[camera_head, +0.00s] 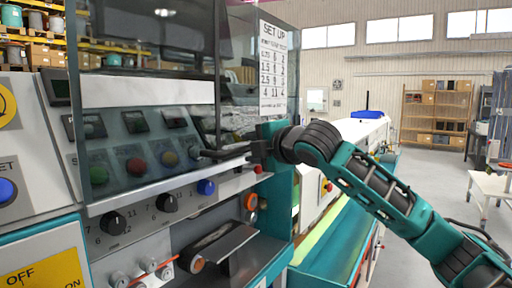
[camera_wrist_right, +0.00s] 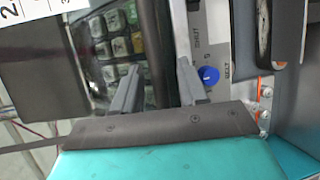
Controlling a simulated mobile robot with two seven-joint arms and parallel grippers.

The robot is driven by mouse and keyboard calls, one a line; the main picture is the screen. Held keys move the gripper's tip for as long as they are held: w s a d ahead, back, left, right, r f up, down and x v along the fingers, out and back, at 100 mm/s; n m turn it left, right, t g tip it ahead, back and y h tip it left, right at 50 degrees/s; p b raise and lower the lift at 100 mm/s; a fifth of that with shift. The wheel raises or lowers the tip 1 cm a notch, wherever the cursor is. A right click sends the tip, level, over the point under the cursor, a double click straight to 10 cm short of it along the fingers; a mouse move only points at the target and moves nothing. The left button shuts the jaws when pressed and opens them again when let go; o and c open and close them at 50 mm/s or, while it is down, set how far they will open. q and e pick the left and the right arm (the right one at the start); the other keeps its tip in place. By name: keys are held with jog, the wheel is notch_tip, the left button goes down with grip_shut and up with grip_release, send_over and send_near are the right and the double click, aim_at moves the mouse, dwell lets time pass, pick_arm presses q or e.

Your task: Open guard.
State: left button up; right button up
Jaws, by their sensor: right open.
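The guard (camera_head: 150,60) is a dark see-through panel in front of the machine's upper face, at the upper left of the head view. Buttons and small displays show through it. My right gripper (camera_head: 222,153) comes in from the right, with its fingers at the guard's lower right edge. In the right wrist view the two fingers of my right gripper (camera_wrist_right: 158,72) are spread apart. A dark upright strip (camera_wrist_right: 165,40) shows between them; I cannot tell whether they touch it. My left gripper is not in view.
A set-up sheet (camera_head: 273,68) hangs on the dark side pane. Shelves (camera_head: 436,112) stand far back right, with open floor in front.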

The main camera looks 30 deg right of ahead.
jog(key=s+r+b, duration=0.2)
jog(key=s+b, duration=0.1)
jog(key=s, duration=0.9)
jog(key=shift+s+r, duration=0.15)
jog(key=shift+s, duration=0.2)
jog(key=w+a+f+m+g+y, duration=0.15)
jog(key=w+f, duration=0.25)
jog(key=f, duration=0.4)
jog(key=w+a+f+m+y, duration=0.1)
jog(key=w+a+f+m, duration=0.15)
jog(key=f, duration=0.55)
jog(key=a+f+m+y, duration=0.1)
jog(key=a+f+m, duration=0.25)
jog(key=f, duration=1.25)
jog(key=s+a+f+m+g, duration=0.2)
jog(key=s+a+f+m, duration=0.2)
jog(key=s+f, duration=0.6)
jog(key=s+a+f+m+g+h, duration=0.1)
jog(key=s+a+f+m, duration=0.3)
jog(key=s+f, duration=0.5)
notch_tip(320, 180, down, 7)
jog(key=shift+s+a+r+m+g, duration=0.2)
jog(key=shift+s+a+m+g, duration=0.15)
jog(key=shift+a, duration=0.6)
